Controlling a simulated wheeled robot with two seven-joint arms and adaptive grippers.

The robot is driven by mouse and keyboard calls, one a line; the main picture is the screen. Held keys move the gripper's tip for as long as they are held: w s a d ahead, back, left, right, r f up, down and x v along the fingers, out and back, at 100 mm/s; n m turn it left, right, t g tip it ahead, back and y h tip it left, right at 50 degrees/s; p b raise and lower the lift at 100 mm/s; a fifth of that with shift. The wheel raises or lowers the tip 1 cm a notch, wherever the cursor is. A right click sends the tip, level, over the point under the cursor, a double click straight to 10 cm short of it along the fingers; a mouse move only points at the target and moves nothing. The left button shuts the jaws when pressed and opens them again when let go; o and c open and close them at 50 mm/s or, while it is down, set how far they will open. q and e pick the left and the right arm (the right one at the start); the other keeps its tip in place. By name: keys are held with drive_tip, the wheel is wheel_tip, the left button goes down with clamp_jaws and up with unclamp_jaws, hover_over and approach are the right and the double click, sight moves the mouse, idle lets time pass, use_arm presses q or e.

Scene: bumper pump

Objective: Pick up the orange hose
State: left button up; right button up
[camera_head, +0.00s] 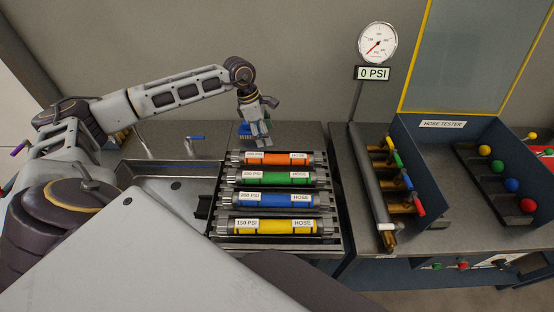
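The orange hose (278,159) lies at the far end of a rack (335,215). It has grey end fittings and white labels, one reading HOSE. My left gripper (262,141) points down just above and behind the orange hose, near its left label. It looks apart from the hose, though the gap is hard to judge. Its fingers are small and seen at an angle, so I cannot tell whether they are open or shut. My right gripper is out of view.
Green (277,178), blue (272,200) and yellow (273,226) hoses lie nearer in the rack. A sink (175,185) with a blue-handled tap (194,138) is left. A gauge (377,43) reading 0 PSI and a hose tester (443,124) with coloured valves stand right.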

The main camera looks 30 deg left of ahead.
sight(275, 155)
use_arm(q)
drive_tip(key=p+x, duration=0.1)
drive_tip(key=x, duration=0.6)
drive_tip(key=shift+d+f, duration=0.15)
drive_tip(key=shift+f, duration=0.25)
drive_tip(key=shift+f, duration=0.1)
drive_tip(key=shift+d+p+x, duration=0.1)
drive_tip(key=shift+p+x, duration=0.25)
drive_tip(key=shift+x, duration=0.65)
drive_tip(key=shift+d+p+x, duration=0.15)
drive_tip(key=shift+p+x, duration=0.2)
drive_tip(key=shift+x, duration=0.6)
drive_tip(key=shift+w+d+f, duration=0.1)
drive_tip(key=shift+w+f, duration=0.05)
drive_tip(key=shift+f, duration=0.45)
